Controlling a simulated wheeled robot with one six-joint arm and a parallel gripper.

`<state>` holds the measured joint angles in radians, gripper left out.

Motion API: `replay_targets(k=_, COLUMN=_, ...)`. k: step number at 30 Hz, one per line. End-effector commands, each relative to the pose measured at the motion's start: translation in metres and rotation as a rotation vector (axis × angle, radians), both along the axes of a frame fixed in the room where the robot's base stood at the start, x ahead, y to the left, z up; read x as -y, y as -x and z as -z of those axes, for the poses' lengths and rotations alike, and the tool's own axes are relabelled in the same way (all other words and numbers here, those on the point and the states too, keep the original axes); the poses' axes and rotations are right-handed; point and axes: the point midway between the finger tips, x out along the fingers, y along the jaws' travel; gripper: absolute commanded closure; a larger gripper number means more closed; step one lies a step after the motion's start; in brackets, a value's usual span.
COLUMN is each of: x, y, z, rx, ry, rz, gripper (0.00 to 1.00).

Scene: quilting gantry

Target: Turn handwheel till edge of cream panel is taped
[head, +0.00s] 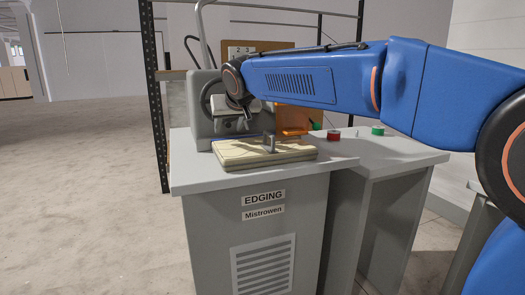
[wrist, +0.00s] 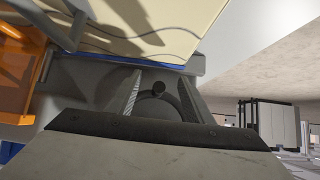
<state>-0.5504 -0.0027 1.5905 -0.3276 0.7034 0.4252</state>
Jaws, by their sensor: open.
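The cream panel (head: 262,154) lies flat on the edging machine's bed, under a small upright metal part (head: 269,143). In the wrist view the panel (wrist: 130,18) fills the top, with a wavy line on its face and a blue strip (wrist: 170,65) along its near edge. The dark handwheel (head: 205,94) is on the left of the grey machine, partly hidden by my wrist. My gripper (wrist: 160,80) is open. Its two fingers stand on either side of the handwheel's dark knob (wrist: 158,88), with gaps showing; I cannot tell how deep the knob sits between them.
An orange part (head: 292,118) stands behind the panel. A red spool (head: 333,136) and a green spool (head: 377,130) are on the right-hand top. A dark shelf frame (head: 155,90) stands behind the bench (head: 210,180). The floor at left is clear.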

Motion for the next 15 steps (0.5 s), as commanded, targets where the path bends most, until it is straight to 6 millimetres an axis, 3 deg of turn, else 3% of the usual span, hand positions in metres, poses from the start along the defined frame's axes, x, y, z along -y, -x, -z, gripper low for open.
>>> replay_targets(k=15, x=0.012, y=0.041, z=-0.001, rx=0.001, ry=0.0, rz=-0.001, gripper=0.53)
